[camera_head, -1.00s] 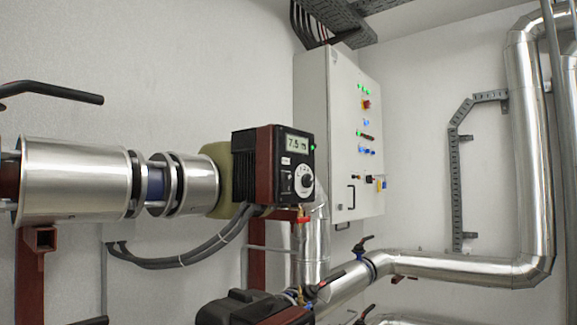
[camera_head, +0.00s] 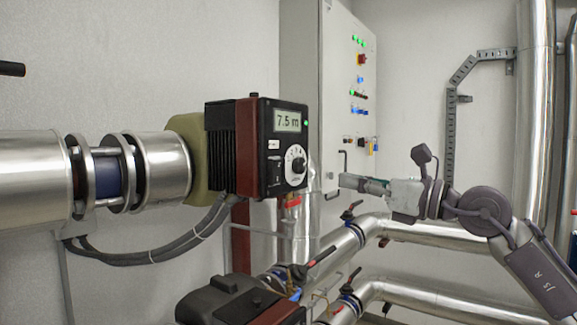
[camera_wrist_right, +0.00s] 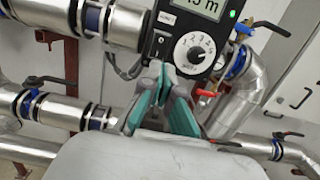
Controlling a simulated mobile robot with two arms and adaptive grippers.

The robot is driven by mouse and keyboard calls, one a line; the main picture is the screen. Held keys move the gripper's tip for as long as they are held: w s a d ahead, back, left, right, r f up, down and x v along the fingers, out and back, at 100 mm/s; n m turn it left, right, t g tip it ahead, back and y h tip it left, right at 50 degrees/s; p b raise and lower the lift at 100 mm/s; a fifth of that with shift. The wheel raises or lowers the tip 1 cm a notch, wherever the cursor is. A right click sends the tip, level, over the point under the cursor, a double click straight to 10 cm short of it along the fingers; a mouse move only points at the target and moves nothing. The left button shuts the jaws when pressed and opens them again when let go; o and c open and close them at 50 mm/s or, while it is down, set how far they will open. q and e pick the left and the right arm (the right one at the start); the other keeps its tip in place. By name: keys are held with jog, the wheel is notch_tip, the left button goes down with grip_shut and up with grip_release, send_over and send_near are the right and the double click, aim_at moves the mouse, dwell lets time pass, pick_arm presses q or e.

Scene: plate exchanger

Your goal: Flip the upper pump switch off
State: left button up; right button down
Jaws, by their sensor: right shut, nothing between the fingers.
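The upper pump (camera_head: 222,148) has a dark control face with a lit display reading 7.5 m and a green light. Its small black rocker switch (camera_head: 275,172) sits left of the white round dial (camera_head: 295,165). In the right wrist view the switch (camera_wrist_right: 158,44) is just beyond the fingertips, left of the dial (camera_wrist_right: 194,52). My right gripper (camera_head: 345,181) is shut and empty, to the right of the pump face and apart from it in the head view. Its teal and grey fingers also show in the wrist view (camera_wrist_right: 164,84). My left gripper is out of view.
A lower pump (camera_head: 235,300) stands below, with insulated silver pipes and valve handles (camera_head: 352,210) around it. A red-handled valve (camera_head: 292,202) sits just under the upper pump. A light control cabinet (camera_head: 312,100) stands behind on the wall.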

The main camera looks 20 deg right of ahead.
aim_at(279, 164)
jog(key=p+x, duration=0.7)
jog(key=x, duration=0.6)
jog(key=shift+w+r+p, duration=0.15)
jog(key=shift+r+p, duration=0.05)
jog(key=shift+p, duration=0.1)
jog(key=shift+w+a+f, duration=0.15)
jog(key=shift+w+a, duration=0.15)
jog(key=shift+w, duration=0.1)
jog(key=shift+w, duration=0.1)
